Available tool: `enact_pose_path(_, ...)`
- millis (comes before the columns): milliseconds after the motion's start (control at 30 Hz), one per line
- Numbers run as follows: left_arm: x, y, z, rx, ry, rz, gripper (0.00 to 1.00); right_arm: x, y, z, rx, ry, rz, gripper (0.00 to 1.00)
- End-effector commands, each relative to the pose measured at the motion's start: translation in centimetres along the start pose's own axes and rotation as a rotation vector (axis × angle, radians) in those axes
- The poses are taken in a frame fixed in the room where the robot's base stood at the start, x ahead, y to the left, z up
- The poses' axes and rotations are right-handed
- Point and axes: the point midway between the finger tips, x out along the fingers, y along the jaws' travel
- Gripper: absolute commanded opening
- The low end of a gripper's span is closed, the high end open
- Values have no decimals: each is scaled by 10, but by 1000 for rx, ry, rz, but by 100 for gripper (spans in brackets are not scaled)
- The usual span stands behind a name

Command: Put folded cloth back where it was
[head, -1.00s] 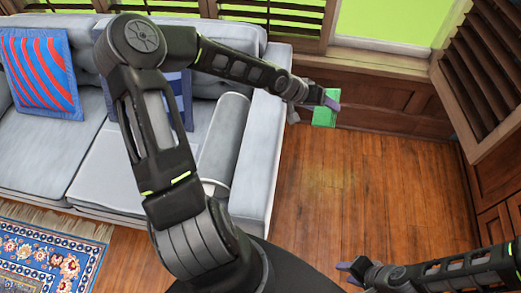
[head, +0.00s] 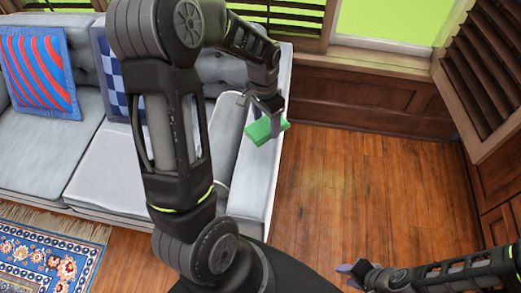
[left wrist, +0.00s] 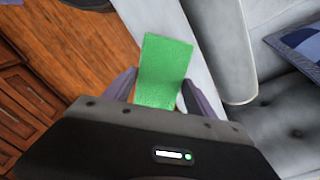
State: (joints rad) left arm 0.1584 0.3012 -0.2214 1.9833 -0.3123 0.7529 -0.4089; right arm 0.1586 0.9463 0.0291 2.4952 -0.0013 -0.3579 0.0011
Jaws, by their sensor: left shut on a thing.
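The folded cloth is a small bright green block (head: 260,133) in the head view. My left gripper (head: 268,113) is shut on it and holds it over the right armrest (head: 259,185) of the grey sofa. The left wrist view shows the green cloth (left wrist: 163,72) between the two purple fingers of my left gripper (left wrist: 160,88), with the pale armrest behind it. I cannot tell how far the cloth is above the armrest. My right gripper (head: 352,270) is low at the right in the head view, over the floor and away from the cloth; its opening is unclear.
The grey sofa (head: 40,150) carries a red-and-blue cushion (head: 40,72), a blue checked cushion (head: 112,75) and a grey bolster (head: 225,140). A patterned rug (head: 45,255) lies in front. The wood floor (head: 335,190) right of the sofa is clear, up to the panelled wall (head: 350,95).

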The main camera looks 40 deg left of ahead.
Motion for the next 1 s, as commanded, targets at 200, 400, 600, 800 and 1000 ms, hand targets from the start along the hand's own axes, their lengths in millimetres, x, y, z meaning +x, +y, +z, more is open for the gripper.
enact_pose_path(200, -6, -5, 21, 29, -36, -35, 32, 2, 1, 0, 0, 0, 0, 36)
enact_pose_path(400, -6, -5, 21, 28, -35, -34, 32, 2, 1, 0, 0, 0, 0, 36)
enact_pose_path(600, 9, -5, 22, 28, -38, -33, 32, 2, 1, 0, 0, 0, 0, 36)
enact_pose_path(800, 45, -6, 23, 27, -38, -32, 32, 2, 1, 0, 0, 0, 0, 36)
enact_pose_path(1000, 58, -8, 22, 27, -34, -34, 32, 2, 1, 0, 0, 0, 0, 36)
